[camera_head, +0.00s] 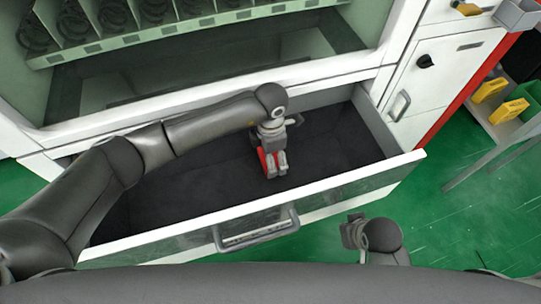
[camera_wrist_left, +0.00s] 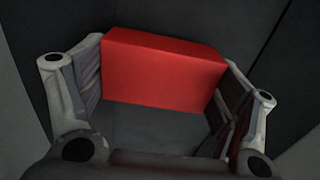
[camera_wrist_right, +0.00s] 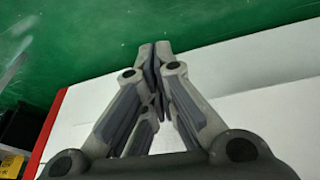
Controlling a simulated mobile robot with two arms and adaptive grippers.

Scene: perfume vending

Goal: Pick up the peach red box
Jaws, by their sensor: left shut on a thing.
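The peach red box (camera_wrist_left: 165,70) is a plain red block between the two fingers of my left gripper (camera_wrist_left: 170,95) in the left wrist view. The fingers are shut on its two ends. In the head view my left gripper (camera_head: 273,162) reaches down into the open drawer (camera_head: 200,170), and a little of the red box (camera_head: 264,160) shows beside the fingers. I cannot tell whether the box touches the drawer floor. My right gripper (camera_wrist_right: 158,75) is shut and empty, its fingertips together in the right wrist view. In the head view it is outside the drawer, at the lower right.
The drawer's front panel with its handle (camera_head: 258,230) stands between my body and the drawer's inside. The vending machine with spiral coils (camera_head: 115,15) rises behind. A shelf with yellow items (camera_head: 508,110) stands at the right. Green floor (camera_head: 455,215) is clear at the right.

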